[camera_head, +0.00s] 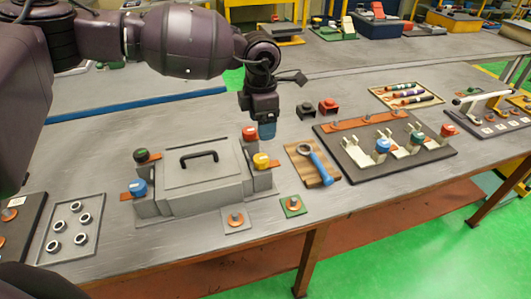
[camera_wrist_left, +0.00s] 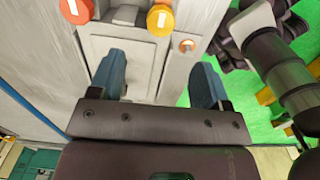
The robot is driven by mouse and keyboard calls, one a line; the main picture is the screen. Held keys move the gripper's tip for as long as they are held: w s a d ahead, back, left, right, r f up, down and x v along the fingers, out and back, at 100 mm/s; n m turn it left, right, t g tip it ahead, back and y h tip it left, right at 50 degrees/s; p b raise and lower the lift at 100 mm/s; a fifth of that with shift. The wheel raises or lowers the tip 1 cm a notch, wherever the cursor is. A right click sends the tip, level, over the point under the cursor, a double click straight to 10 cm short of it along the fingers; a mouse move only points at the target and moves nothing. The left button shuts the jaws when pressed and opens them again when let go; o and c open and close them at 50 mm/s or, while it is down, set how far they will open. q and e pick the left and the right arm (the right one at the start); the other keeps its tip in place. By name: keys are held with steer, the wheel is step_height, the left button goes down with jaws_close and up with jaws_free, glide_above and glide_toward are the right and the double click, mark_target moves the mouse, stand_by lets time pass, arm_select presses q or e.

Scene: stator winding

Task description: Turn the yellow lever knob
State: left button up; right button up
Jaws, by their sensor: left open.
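The yellow lever knob (camera_head: 262,160) is a round cap with a pale bar on top, at the right front corner of the grey box (camera_head: 205,172). It also shows at the top of the left wrist view (camera_wrist_left: 160,20), ahead of the fingers and apart from them. A red knob (camera_head: 249,133) sits behind it and shows in the left wrist view (camera_wrist_left: 77,9). My left gripper (camera_head: 267,131) points down just behind the yellow knob. In the left wrist view its blue fingers (camera_wrist_left: 157,68) are spread with nothing between them. My right gripper is not in view.
A green knob (camera_head: 143,156) and a blue knob (camera_head: 138,188) are on the box's left side. A black handle (camera_head: 199,157) stands on its lid. A blue wrench (camera_head: 322,164) on a wooden board and a dark fixture board (camera_head: 372,178) lie to the right.

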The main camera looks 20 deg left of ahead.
mark_target(261, 158)
arm_select(q)
steer(key=f, duration=1)
steer(key=shift+s+a+f, duration=0.1)
steer(key=shift+s+f, duration=0.1)
steer(key=shift+f, duration=0.2)
steer(key=c, duration=0.9)
